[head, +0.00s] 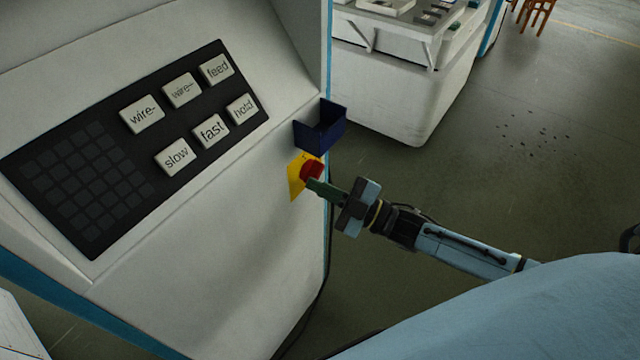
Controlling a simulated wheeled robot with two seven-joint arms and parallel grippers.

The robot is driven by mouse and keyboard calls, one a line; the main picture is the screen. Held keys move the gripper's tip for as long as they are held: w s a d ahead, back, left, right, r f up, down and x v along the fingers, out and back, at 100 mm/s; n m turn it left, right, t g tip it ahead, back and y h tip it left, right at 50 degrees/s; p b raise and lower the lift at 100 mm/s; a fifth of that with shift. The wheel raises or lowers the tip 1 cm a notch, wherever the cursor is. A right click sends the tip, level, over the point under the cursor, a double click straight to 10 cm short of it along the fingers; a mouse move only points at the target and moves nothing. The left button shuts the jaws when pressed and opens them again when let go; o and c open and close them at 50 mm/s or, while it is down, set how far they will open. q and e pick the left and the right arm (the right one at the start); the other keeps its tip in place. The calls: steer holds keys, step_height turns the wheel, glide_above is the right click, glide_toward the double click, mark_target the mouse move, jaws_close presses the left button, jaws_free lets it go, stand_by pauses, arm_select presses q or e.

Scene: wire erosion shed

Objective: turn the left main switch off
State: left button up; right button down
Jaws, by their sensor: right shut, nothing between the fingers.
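The main switch is a red knob (311,169) on a yellow plate (295,181), on the right part of the white machine's front. My right gripper (313,184) comes in from the right, and its shut green fingers reach the knob's lower right side. They look to be at or against the knob, but I cannot tell if they touch. Nothing shows between the fingers. The knob's turned position is not clear. My left gripper is not in view.
A dark blue open box (320,127) sits just above the switch. A black panel (190,122) with several white labelled keys is to the left. A white machine (400,90) stands behind. Open floor (530,180) lies to the right.

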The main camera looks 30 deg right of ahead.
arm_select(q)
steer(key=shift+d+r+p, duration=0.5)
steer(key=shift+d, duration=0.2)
arm_select(e)
steer(key=n+g, duration=0.1)
steer(key=n, duration=0.2)
steer(key=f+n+g, duration=0.1)
steer(key=n, duration=0.3)
steer(key=shift+w+d, duration=0.15)
steer(key=shift+d, duration=0.05)
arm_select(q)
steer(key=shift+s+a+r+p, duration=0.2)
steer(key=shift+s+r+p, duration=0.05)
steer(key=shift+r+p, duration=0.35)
arm_select(e)
steer(key=s+d, duration=0.4)
steer(key=s, duration=0.4)
steer(key=shift+s, duration=0.3)
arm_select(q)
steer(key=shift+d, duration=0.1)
arm_select(e)
steer(key=shift+f, duration=0.15)
